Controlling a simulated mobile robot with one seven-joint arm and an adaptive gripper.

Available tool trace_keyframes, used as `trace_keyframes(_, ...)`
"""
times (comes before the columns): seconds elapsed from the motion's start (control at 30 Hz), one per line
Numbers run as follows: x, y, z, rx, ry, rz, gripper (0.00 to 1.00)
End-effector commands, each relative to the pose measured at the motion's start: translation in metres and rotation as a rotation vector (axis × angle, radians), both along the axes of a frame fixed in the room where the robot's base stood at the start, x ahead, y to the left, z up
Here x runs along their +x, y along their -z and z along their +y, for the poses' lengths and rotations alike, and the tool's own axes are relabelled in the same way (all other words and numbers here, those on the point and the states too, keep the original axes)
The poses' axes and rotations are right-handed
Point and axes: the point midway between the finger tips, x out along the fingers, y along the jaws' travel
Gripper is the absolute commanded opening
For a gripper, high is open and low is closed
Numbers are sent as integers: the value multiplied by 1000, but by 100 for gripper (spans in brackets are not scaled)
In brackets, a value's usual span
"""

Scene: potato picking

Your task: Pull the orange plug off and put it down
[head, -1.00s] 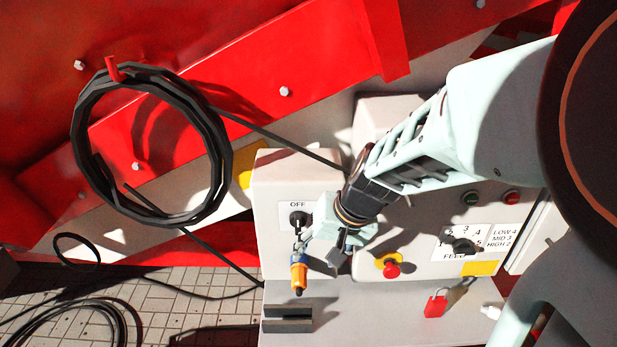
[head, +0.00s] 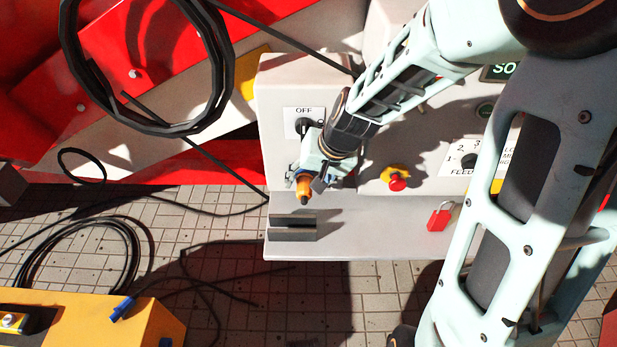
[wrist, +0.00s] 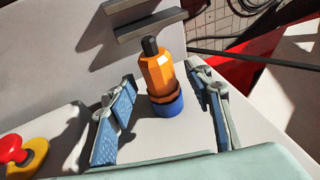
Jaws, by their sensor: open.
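The orange plug (head: 303,187) has a dark tip and stands out from the pale control box, below the OFF switch in the head view. In the wrist view the orange plug (wrist: 158,73) sits in a blue collar (wrist: 166,106), with a darker orange ring just above the blue. My gripper (head: 315,180) is open at the plug. In the wrist view my gripper (wrist: 163,95) has one blue-padded finger on each side of the plug and collar, with a visible gap on both sides. The lower end of the collar meets the pale surface.
A dark slotted bracket (head: 292,235) stands on the pale shelf (head: 370,240) near the plug. A red stop button (head: 397,183) on yellow and a red padlock (head: 438,217) are to the right. A coiled black cable hangs at upper left. Bare shelf lies right of the bracket.

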Motion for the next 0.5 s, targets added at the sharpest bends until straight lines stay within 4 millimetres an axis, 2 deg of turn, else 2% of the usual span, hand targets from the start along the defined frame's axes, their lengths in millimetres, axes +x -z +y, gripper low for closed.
trace_keyframes(0.13,0,0,0,0,0,0,47)
trace_keyframes(0.5,0,0,0,0,0,0,6)
